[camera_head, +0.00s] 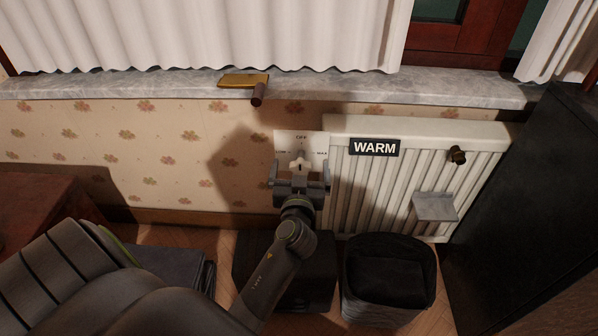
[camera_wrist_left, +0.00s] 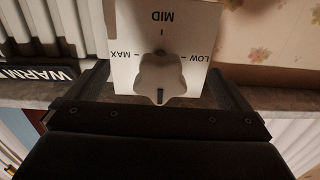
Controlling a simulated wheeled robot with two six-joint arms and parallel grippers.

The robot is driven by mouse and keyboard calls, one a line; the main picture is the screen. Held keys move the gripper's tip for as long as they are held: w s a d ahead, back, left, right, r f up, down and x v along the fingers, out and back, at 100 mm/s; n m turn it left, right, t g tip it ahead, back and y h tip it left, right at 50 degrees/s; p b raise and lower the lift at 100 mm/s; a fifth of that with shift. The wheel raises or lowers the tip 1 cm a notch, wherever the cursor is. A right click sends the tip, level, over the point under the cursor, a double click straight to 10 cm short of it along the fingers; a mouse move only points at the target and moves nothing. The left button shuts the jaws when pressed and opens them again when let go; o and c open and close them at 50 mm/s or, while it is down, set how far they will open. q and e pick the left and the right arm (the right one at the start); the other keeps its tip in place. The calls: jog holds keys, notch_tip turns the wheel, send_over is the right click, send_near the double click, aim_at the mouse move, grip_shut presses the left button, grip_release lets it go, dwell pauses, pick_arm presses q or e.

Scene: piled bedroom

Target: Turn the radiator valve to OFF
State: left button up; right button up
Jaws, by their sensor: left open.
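The radiator valve has a pale star-shaped knob (camera_head: 300,163) on a white plate (camera_head: 315,140) at the left end of the white radiator (camera_head: 480,140). The plate reads OFF at its top in the head view. In the wrist view, which is upside down, MID, LOW and MAX show around the knob (camera_wrist_left: 162,70). A dark mark on the knob lies toward that picture's lower edge; the OFF label is hidden there. My left gripper (camera_head: 299,180) is open, its fingers on either side of the knob with gaps. My right gripper is out of view.
A WARM sign (camera_head: 375,147), a dark knob (camera_head: 457,155) and a small grey shelf (camera_head: 435,206) are on the radiator. A tall dark cabinet (camera_head: 535,200) bounds the right. The sill (camera_head: 180,84) runs above.

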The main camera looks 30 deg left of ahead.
pick_arm(q)
jog(key=b+v, duration=0.1)
jog(key=v, duration=0.5)
jog(key=shift+s+d, duration=0.15)
jog(key=shift+f, duration=0.1)
dwell(0.3)
